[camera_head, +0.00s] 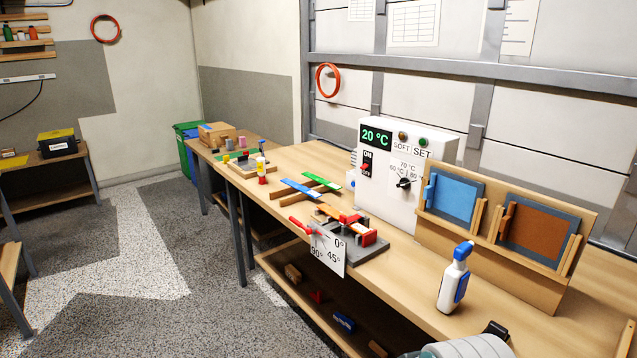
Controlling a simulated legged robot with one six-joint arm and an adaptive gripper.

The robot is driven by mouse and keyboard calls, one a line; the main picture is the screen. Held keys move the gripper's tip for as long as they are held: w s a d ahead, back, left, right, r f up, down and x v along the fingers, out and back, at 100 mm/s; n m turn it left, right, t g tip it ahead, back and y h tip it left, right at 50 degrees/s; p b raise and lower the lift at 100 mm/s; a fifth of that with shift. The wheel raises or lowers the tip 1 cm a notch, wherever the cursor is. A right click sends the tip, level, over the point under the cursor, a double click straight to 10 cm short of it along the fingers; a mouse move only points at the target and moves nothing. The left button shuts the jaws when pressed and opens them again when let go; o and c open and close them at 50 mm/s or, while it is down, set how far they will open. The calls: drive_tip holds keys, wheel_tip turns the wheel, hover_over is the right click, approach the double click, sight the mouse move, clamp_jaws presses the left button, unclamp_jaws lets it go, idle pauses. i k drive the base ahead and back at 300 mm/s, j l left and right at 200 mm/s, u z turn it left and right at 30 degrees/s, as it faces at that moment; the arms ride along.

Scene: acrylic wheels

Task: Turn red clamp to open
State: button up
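A grey fixture (362,252) stands at the front edge of the long wooden workbench. Red clamp parts (367,238) sit on top of it. A red lever handle (300,225) sticks out to the left of the fixture, over the bench edge. A white card (328,254) marked 0°, 45° and 90° hangs on the fixture's front. A wooden strip (328,211) lies against the clamp's far left side. I cannot tell how tightly the clamp is closed. A grey and black part at the bottom edge seems to be mine. My gripper's fingers are not visible.
A white control box (405,165) reading 20 °C stands behind the fixture. A spray bottle (455,278) and a wooden rack (500,230) with blue and brown panels stand to the right. Blue and green strips (302,188) lie left. Open floor (180,290) lies left of the bench.

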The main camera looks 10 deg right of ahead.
sight(344, 221)
drive_tip(key=i+j+z, duration=0.2)
drive_tip(key=i, duration=0.75)
